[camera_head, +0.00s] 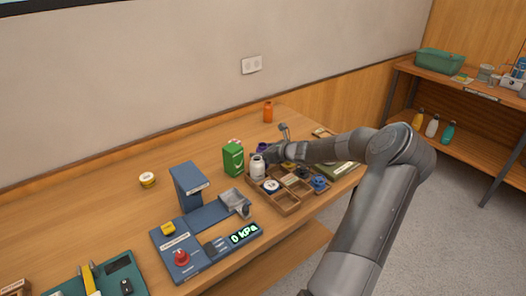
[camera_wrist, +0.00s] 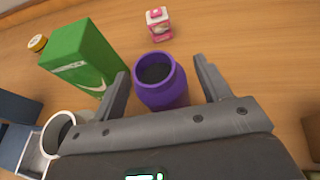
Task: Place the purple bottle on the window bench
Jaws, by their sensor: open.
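The purple bottle (camera_wrist: 165,86) stands on the table between the two open fingers of my gripper (camera_wrist: 160,85) in the wrist view. Its dark open mouth faces up towards the camera. I cannot tell whether either finger touches it. I cannot tell which surface is the window bench.
A green carton (camera_head: 233,158) stands close to the left of the bottle, with a pink-and-white carton (camera_wrist: 157,24) behind. A divided wooden tray (camera_head: 288,203) holds small parts in front. An orange bottle (camera_head: 268,112) stands farther back. A shelf (camera_head: 462,83) with bins stands at right.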

